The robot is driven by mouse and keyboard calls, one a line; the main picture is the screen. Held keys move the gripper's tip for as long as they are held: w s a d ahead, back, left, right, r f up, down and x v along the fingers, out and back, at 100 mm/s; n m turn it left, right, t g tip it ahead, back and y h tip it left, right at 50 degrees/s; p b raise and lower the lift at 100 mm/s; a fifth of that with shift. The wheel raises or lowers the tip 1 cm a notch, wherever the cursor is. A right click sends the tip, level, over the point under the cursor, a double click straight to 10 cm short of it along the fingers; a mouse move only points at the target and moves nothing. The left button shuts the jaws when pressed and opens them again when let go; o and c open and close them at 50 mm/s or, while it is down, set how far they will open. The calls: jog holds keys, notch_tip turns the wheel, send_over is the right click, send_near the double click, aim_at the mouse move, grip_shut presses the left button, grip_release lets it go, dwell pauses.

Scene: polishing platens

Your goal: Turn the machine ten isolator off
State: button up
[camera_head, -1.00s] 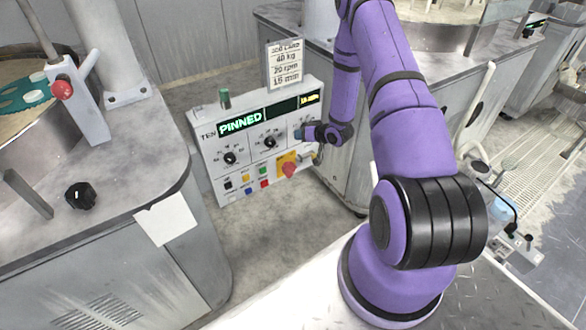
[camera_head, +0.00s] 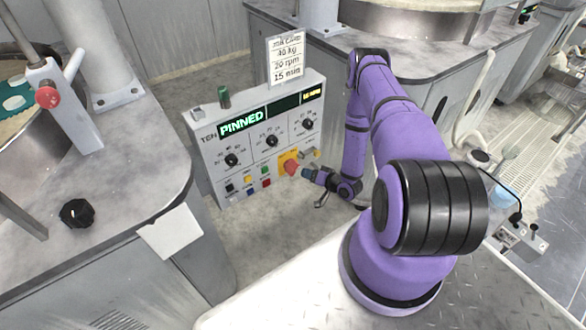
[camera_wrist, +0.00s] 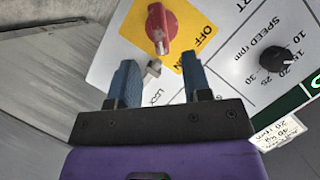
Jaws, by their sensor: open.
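The machine ten control panel (camera_head: 262,150) stands between two grey machines, marked "TEN" with a lit "PINNED" display. Its isolator is a red handle (camera_wrist: 161,29) on a yellow plate (camera_wrist: 190,34) at the panel's lower right; it also shows in the head view (camera_head: 291,168). My gripper (camera_wrist: 155,80) is open with blue fingers, just short of the red handle. A small grey lock part (camera_wrist: 152,70) shows between the fingertips. No contact with the handle is visible.
Black knobs (camera_head: 271,141) and small coloured buttons (camera_head: 248,179) sit left of the isolator. A job card (camera_head: 286,60) stands above the panel. Grey machine benches (camera_head: 110,190) flank it, and clear floor (camera_head: 262,222) lies in front.

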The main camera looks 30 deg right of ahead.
aim_at(297, 170)
jog(key=x, duration=0.9)
jog(key=shift+s, duration=0.1)
grip_shut()
